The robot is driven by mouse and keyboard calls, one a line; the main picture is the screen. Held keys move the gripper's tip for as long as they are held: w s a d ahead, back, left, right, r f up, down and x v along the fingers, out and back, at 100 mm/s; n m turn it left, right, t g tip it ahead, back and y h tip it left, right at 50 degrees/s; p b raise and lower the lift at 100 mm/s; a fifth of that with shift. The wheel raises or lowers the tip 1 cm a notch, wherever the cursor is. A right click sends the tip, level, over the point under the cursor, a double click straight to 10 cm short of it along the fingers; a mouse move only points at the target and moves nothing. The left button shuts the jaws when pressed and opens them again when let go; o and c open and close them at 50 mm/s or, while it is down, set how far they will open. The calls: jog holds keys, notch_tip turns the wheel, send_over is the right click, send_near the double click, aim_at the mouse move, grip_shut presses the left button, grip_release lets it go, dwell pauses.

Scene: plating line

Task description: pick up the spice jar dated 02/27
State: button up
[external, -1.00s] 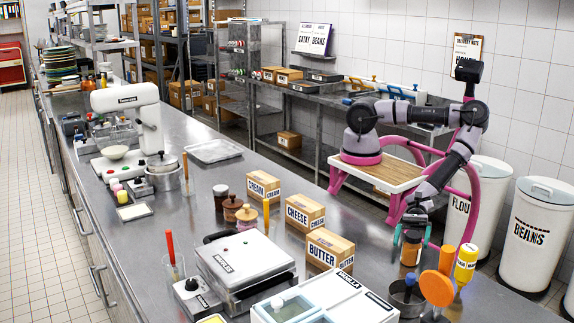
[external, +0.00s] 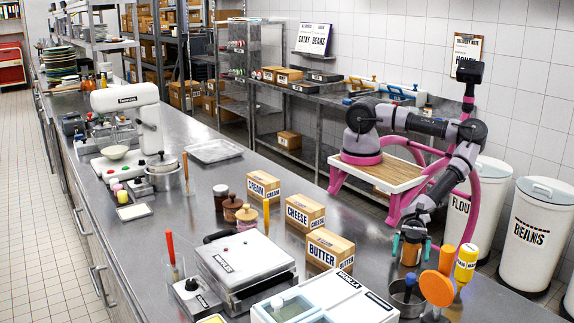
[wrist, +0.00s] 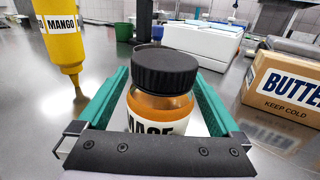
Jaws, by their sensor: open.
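A spice jar (wrist: 163,95) with a black ribbed lid, orange-brown contents and a white label stands upright in the wrist view. Only the upper part of its label lettering shows; no date is readable. My gripper (wrist: 160,100) is open, with its green fingers on either side of the jar and gaps beside the lid. In the external view my gripper (external: 412,250) is at the counter's right side around the same jar (external: 410,256).
A yellow mango bottle (wrist: 62,40) stands close on the left in the wrist view, a butter box (wrist: 290,88) on the right. In the external view an orange utensil (external: 437,287) and a metal pot (external: 407,297) stand just in front of the jar.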

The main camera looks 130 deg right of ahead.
jog(key=shift+c, duration=0.3)
jog(key=c, duration=1.5)
jog(key=shift+w, duration=0.1)
grip_shut()
jog(key=shift+r, duration=0.1)
